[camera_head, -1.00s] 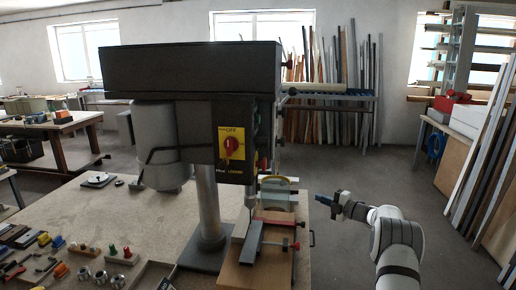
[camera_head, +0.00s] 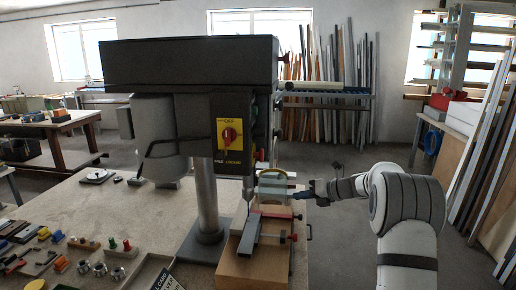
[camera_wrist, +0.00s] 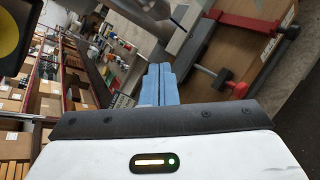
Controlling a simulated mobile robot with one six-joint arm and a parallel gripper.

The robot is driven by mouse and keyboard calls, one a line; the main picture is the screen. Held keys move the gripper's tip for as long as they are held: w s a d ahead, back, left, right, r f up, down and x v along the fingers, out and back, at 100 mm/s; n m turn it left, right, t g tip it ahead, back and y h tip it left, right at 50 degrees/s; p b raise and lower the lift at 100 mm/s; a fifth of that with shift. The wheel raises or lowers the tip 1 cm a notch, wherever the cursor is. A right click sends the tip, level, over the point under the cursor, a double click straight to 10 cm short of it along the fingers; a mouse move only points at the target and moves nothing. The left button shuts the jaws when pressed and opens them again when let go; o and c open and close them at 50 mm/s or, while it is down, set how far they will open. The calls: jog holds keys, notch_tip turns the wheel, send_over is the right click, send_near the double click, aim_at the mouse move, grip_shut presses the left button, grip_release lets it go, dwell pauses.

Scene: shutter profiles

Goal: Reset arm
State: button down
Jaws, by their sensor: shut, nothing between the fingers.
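My gripper (camera_head: 304,194) is at the right of the drill press, level with the clamp area. Its blue fingers are together and hold nothing. They also show at the middle of the wrist view (camera_wrist: 159,84). The white and grey arm reaches in from the right side. In the head view, a grey metal profile (camera_head: 249,236) lies on a wooden board (camera_head: 262,262) at the table's right edge, beside a red clamp (camera_head: 275,212). The profile and clamp also show at the upper right of the wrist view.
A drill press (camera_head: 190,65) with a yellow switch plate (camera_head: 230,134) stands on the workbench (camera_head: 60,205). Small tools and knobs lie at the bench's left front. Long profiles (camera_head: 335,70) lean on the back wall, and boards lean at the right. The floor behind my arm is clear.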

jog(key=s+a+r+n+g+h+b, duration=0.1)
jog(key=s+a+n+g+h, duration=0.15)
jog(key=s+n, duration=0.75)
jog(key=s+a+r+n+g+h+b, duration=0.1)
jog(key=s+a+n+h, duration=0.15)
jog(key=s+n, duration=0.7)
jog(key=s+d+f+n+h, duration=0.2)
jog(key=s+n, duration=0.2)
jog(key=s, duration=0.4)
jog(key=s+d+f+n+h+b, duration=0.1)
jog(key=s+f+n+h, duration=0.1)
jog(key=s+n, duration=0.3)
jog(key=s+d+f+n+h+b, duration=0.1)
jog(key=s+n, duration=0.3)
jog(key=s, duration=0.9)
jog(key=shift+d+f+h, duration=0.4)
jog(key=shift+d+h, duration=0.3)
jog(key=shift+d, duration=0.1)
jog(key=shift+t, duration=0.25)
